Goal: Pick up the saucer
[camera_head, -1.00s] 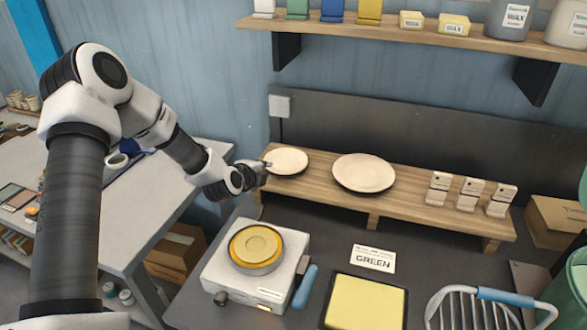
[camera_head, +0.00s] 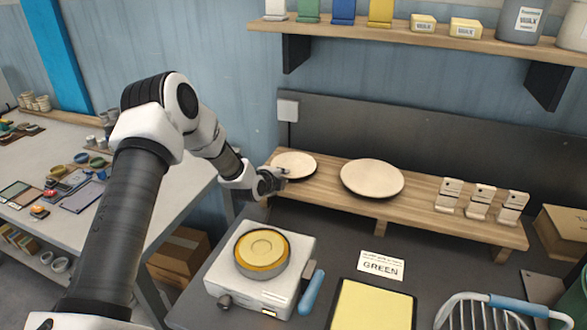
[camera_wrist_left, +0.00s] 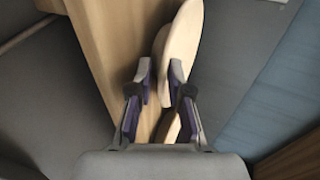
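The saucer (camera_head: 294,162), a small cream dish, lies at the left end of a low wooden rack. A larger cream plate (camera_head: 372,178) lies to its right. My right gripper is out of view.
The wooden rack (camera_head: 330,202) also carries several small white stands (camera_head: 481,200). In front stand a hot plate with a yellow tin (camera_head: 262,250), a yellow pad (camera_head: 370,308), a GREEN card (camera_head: 381,265) and a wire rack (camera_head: 490,312). A shelf hangs above.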

